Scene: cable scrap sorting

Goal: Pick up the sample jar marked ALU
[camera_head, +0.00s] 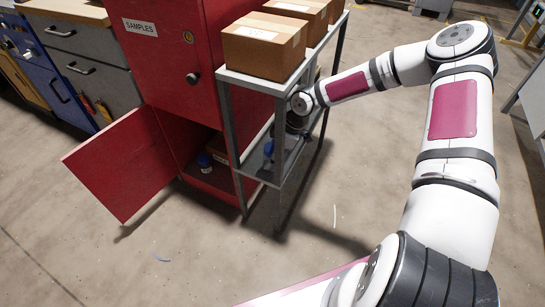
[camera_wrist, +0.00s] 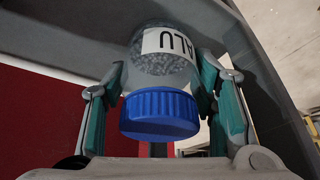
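The sample jar marked ALU (camera_wrist: 160,62) fills the middle of the wrist view. It is clear with grey granules, a white label and a blue lid (camera_wrist: 158,112) facing my camera. The fingers of my gripper (camera_wrist: 160,75) lie on both sides of the jar body and appear closed against it. In the head view, a blue lid (camera_head: 268,149) shows at the lower level of the grey rack, beside my gripper (camera_head: 283,133). My wrist and the rack hide most of the jar there.
The grey rack (camera_head: 231,140) closely surrounds my gripper, with cardboard boxes (camera_head: 258,48) on top. A red cabinet marked SAMPLES (camera_head: 160,75) stands left, its lower door (camera_head: 125,165) open. Another blue-lidded jar (camera_head: 205,161) and a small box are inside. Open floor lies in front.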

